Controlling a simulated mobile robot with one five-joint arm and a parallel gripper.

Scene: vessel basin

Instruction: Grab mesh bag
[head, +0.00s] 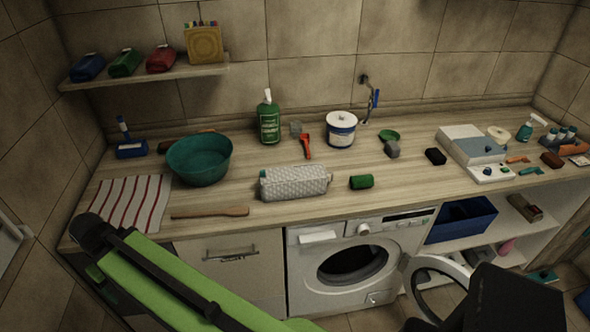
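A whitish-grey, box-shaped bag with a net-like pattern (294,183) lies on the wooden counter, near its front edge and above the washing machine. It is the thing that looks most like the mesh bag. A small dark green block (361,182) lies just to its right, apart from it. The fingers of my gripper do not show in the head view. Green and black parts, which look like my arm, cross the lower left, well apart from the bag.
A teal basin (200,160) and a wooden stick (210,212) are left of the bag. A green bottle (269,122), an orange-red tool (306,143) and a white tub (341,130) stand behind. The washing machine (306,262) below has its door open.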

